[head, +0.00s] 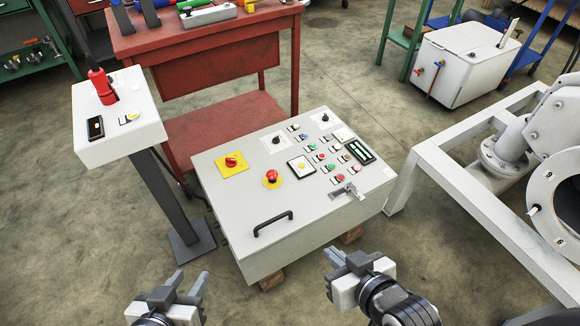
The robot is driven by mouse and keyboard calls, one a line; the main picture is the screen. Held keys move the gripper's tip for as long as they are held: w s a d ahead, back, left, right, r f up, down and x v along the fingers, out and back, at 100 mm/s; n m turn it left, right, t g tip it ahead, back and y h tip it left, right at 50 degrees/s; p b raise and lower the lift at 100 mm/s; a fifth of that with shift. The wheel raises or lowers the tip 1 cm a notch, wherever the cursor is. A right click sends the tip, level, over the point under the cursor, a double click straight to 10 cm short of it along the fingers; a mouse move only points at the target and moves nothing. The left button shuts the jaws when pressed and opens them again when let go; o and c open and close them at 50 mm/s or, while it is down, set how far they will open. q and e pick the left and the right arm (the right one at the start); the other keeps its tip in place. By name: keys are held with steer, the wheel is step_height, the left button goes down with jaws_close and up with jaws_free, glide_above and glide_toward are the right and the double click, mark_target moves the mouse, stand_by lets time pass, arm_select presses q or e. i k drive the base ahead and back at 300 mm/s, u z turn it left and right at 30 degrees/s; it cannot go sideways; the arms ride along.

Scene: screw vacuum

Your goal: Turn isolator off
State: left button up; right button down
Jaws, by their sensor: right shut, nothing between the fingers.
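A grey control cabinet (225,200) stands in the middle with its sloped panel facing up. A red rotary knob on a yellow plate (231,162), which looks like the isolator switch, is at the panel's upper left. A red mushroom button on a round yellow plate (271,177) is to its lower right. My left gripper (187,282) is open and empty, below the cabinet's left side in the picture. My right gripper (334,264) is shut and empty, near the cabinet's lower right edge. Neither gripper touches the panel.
A black handle (272,223) sticks up from the panel's front. Small buttons and a display (360,151) fill its right side. A grey pedestal box (117,146) with a red device stands left. A red workbench (203,34) is behind, a white frame (440,170) right.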

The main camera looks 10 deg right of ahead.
mark_target(230, 162)
steer(key=z, duration=0.3)
steer(key=i, duration=0.5)
steer(key=u, duration=1.9)
